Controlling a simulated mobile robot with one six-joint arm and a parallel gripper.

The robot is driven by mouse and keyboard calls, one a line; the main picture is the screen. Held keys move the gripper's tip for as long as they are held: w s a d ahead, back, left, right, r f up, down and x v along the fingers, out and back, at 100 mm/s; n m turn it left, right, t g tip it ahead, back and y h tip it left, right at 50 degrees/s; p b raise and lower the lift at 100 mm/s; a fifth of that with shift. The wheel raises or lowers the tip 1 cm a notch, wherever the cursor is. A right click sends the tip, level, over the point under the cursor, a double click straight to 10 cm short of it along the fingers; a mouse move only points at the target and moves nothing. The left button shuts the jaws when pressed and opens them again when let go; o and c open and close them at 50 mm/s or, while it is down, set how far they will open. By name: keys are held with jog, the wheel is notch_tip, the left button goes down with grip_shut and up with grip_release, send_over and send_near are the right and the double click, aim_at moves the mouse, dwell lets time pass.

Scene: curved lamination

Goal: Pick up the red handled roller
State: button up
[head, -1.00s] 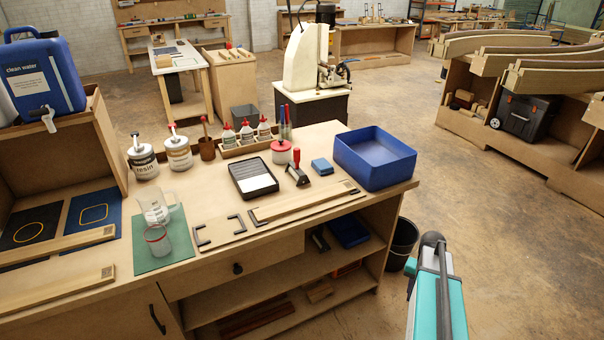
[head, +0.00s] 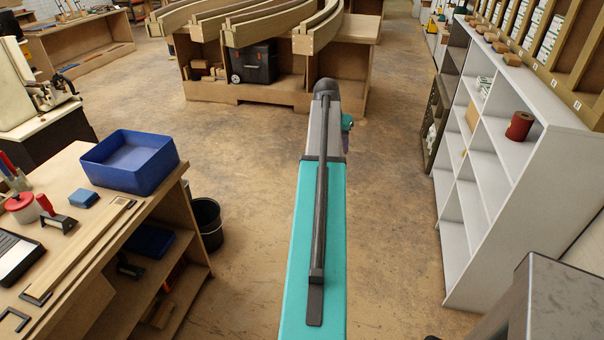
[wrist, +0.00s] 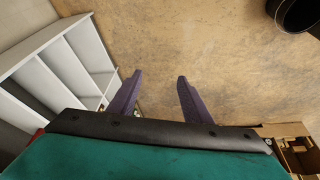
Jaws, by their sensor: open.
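The red handled roller (head: 64,222) stands on the wooden workbench (head: 140,212) at the left edge of the head view, its red handle pointing up and left. It sits between a red-lidded pot (head: 24,208) and a small blue block (head: 84,198). My gripper (wrist: 160,77) is open and empty in the wrist view, its two purple fingers apart above bare floor. In the head view my arm hides most of the gripper, well to the right of the bench. The roller is not in the wrist view.
A blue bin (head: 130,165) stands on the bench's far corner, beyond the roller. A black bucket (head: 207,222) is on the floor beside the bench. White shelving (head: 490,150) stands at right. The floor between bench and shelving is open.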

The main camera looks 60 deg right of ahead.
jog(key=s+d+r+m, duration=0.1)
jog(key=s+d+r, duration=0.3)
jog(key=s+r, duration=0.1)
jog(key=shift+s+r+h, duration=0.3)
jog(key=shift+s+r, duration=0.05)
jog(key=shift+r, duration=0.2)
